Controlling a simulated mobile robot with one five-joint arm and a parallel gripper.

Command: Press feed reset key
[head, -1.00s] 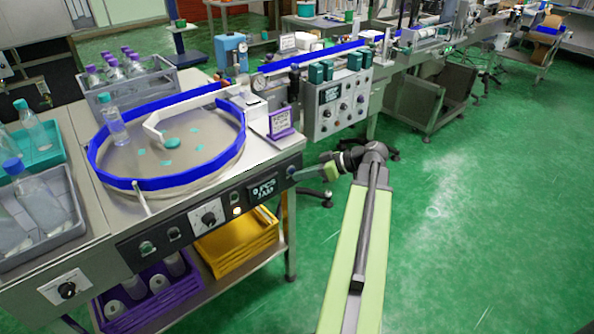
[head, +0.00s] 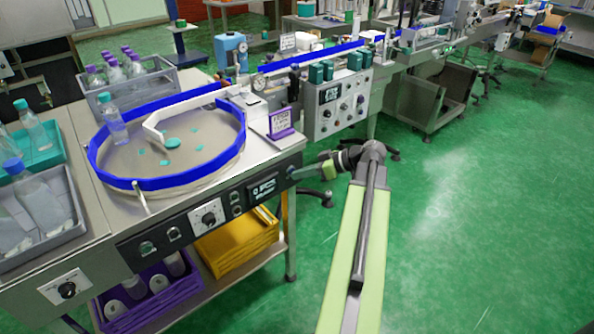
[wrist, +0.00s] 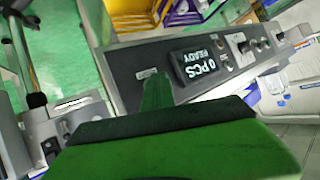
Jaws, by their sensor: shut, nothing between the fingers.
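A black control panel (head: 220,208) runs along the front of the steel table, with a display, a dial and several small keys. The display (wrist: 203,64) reads "0 PCS READY" in the wrist view; it also shows in the head view (head: 263,189). My gripper (head: 297,176) is shut and empty at the panel's right end, right of the display. In the wrist view its green fingertips (wrist: 156,88) reach the panel face just below a small pale label (wrist: 147,73), too small to read. Any key under the fingertips is hidden, so I cannot tell contact.
A round feed table with a blue rim (head: 165,185) stands above the panel. A purple sign (head: 281,121) and a grey control box (head: 336,106) are near the arm. A yellow crate (head: 240,246) sits on the lower shelf. Green floor at right is clear.

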